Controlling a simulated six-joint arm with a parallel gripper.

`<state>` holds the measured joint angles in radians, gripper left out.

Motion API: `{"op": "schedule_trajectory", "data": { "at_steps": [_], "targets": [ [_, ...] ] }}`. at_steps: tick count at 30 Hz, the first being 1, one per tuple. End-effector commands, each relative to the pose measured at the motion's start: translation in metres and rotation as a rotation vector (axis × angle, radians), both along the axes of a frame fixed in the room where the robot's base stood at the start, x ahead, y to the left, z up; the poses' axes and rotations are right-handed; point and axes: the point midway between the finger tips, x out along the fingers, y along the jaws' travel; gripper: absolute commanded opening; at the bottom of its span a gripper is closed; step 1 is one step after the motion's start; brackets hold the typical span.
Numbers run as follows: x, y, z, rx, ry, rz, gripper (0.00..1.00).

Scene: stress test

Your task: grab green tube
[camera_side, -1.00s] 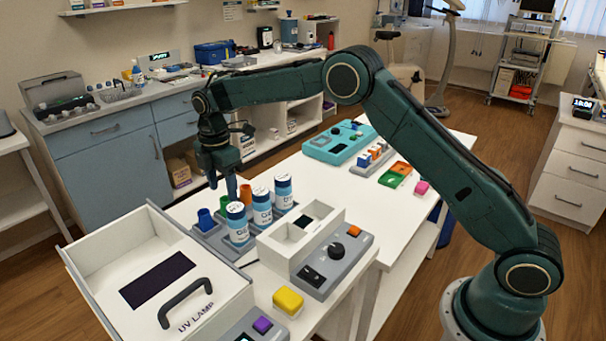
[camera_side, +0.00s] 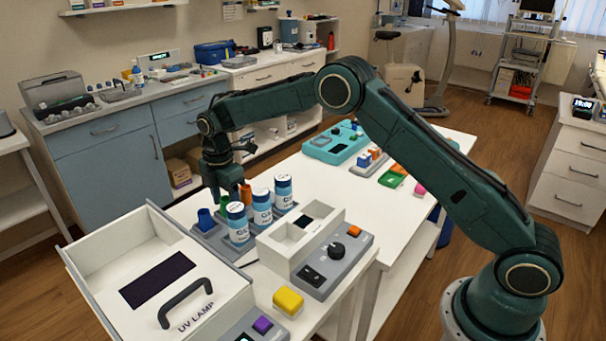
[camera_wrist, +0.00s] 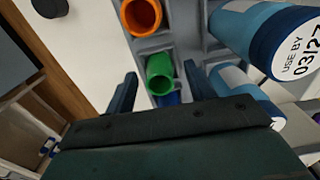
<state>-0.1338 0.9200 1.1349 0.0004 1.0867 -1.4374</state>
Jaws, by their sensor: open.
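The green tube (camera_side: 224,203) stands in a grey rack between the orange tube (camera_side: 246,193) and the blue tube (camera_side: 206,219). My gripper (camera_side: 226,195) is just above the green tube in the side view, partly covering it. In the wrist view the open green tube (camera_wrist: 160,74) shows in the gap between the two spread fingers of my gripper (camera_wrist: 160,80). I cannot tell whether a finger touches it. The orange tube (camera_wrist: 141,16) is beyond it, and the blue tube (camera_wrist: 168,99) is mostly hidden by my gripper.
Several blue-and-white labelled bottles (camera_side: 262,207) stand close beside the tubes, also at right in the wrist view (camera_wrist: 265,40). A white UV lamp box (camera_side: 205,285) and a grey device with a knob (camera_side: 335,262) are nearer the camera. The table's middle (camera_side: 320,190) is clear.

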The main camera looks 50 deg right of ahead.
Motion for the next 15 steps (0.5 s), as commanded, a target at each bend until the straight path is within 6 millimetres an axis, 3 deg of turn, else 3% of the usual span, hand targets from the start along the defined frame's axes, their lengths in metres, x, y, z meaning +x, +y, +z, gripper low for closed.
{"op": "schedule_trajectory", "data": {
  "at_steps": [1,7,15],
  "targets": [
    [0.0000,0.0000,0.0001,0.000,0.000,0.000,0.48],
    [0.0000,0.0000,0.0002,0.000,0.000,0.000,0.09],
    [0.0001,0.0000,0.0004,0.000,0.000,0.000,0.06]
  ]
}}
